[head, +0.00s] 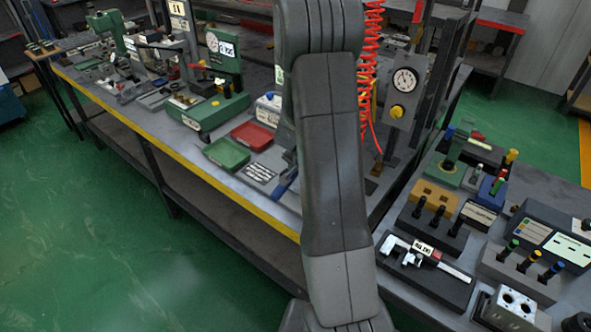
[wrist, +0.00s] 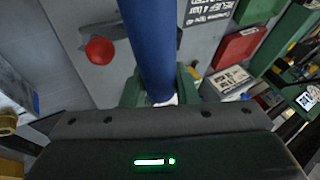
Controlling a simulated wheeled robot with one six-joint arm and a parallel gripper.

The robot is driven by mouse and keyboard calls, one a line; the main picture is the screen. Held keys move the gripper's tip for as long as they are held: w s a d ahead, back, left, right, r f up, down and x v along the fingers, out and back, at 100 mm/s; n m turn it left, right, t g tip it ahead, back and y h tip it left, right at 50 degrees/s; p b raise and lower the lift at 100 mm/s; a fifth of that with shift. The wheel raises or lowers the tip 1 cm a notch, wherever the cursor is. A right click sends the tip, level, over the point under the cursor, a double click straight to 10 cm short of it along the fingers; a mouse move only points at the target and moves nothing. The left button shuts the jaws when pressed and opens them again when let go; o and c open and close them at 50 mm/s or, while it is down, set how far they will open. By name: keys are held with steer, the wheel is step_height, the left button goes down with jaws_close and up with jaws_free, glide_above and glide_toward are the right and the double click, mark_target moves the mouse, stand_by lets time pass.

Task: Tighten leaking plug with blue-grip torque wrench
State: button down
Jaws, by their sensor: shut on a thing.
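The blue grip of the torque wrench (wrist: 155,45) runs up the middle of the wrist view as a thick blue cylinder. My gripper (wrist: 158,98) is shut on it; the fingertips are mostly hidden behind the dark gripper body. In the head view my arm covers the gripper, and a bit of blue (head: 285,181) shows beside the arm at the bench. A green valve block (head: 210,108) with a gauge upright stands on the bench, left of my arm. I cannot tell which plug leaks, and the wrench's head is not clearly visible.
A green tray (head: 226,153) and a red tray (head: 252,133) lie on the bench near the yellow front edge. A gauge panel (head: 404,85) and red coiled hose stand behind my arm. A crowded side bench (head: 400,268) is at right. A red knob (wrist: 100,50) shows in the wrist view.

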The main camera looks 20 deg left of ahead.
steer(key=shift+d+n+g+y+b, duration=0.4)
steer(key=shift+d+n+b, duration=0.55)
steer(key=shift+b, duration=2.7)
steer(key=shift+d+r, duration=0.15)
step_height(320, 180, up, 8)
steer(key=p, duration=0.5)
steer(key=shift+f+p, duration=0.25)
steer(key=shift+p, duration=0.1)
steer(key=shift+d, duration=0.1)
